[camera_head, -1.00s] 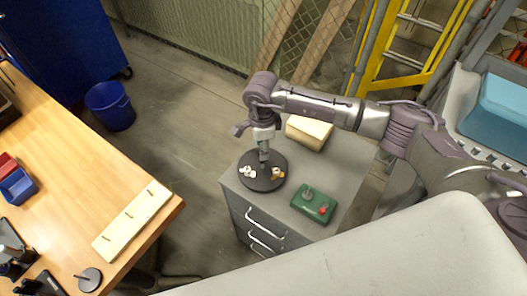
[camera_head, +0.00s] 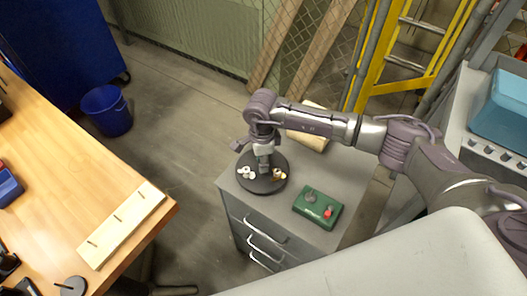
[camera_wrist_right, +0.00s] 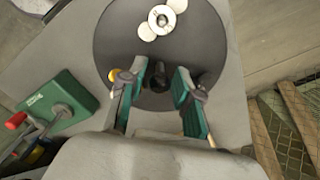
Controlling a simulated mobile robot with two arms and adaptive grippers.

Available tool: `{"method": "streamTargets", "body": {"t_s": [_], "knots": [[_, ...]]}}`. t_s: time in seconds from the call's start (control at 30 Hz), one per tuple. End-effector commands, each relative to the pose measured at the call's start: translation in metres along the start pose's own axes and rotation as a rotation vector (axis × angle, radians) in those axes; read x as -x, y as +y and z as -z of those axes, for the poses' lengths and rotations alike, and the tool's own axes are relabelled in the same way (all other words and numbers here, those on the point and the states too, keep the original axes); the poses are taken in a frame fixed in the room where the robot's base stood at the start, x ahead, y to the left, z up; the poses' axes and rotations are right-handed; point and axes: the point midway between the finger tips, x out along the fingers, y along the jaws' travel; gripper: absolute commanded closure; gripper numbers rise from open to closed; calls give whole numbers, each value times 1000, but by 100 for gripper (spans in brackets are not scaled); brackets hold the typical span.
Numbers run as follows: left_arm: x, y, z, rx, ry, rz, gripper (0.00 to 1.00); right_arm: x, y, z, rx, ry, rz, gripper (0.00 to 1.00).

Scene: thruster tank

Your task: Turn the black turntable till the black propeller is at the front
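The black turntable (camera_head: 262,185) is a round disc on top of a grey drawer cabinet. White propeller parts (camera_head: 245,172) lie on its left side and a brass-coloured propeller (camera_head: 279,174) on its right in the head view. My right gripper (camera_head: 264,165) points down over the disc. In the right wrist view its fingers (camera_wrist_right: 160,84) are apart, with a dark shape (camera_wrist_right: 157,78) between them; I cannot tell whether this is the black propeller. The white propeller (camera_wrist_right: 162,20) shows beyond them, and the brass one (camera_wrist_right: 118,76) is partly behind a finger. My left gripper is not in view.
A green box with a red knob (camera_head: 318,208) stands on the cabinet (camera_head: 346,185) near the turntable. A pale block (camera_head: 309,143) is behind, partly hidden by my right arm. A wooden table (camera_head: 70,165) with a pegged board (camera_head: 122,224) is at the left.

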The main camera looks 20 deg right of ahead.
Motion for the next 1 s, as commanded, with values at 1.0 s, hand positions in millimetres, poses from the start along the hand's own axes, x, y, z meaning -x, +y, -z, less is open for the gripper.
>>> {"method": "streamTargets", "body": {"t_s": [1.0], "knots": [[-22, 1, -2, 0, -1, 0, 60, -2, 0, 0, 225, 1, 1, 100]]}}
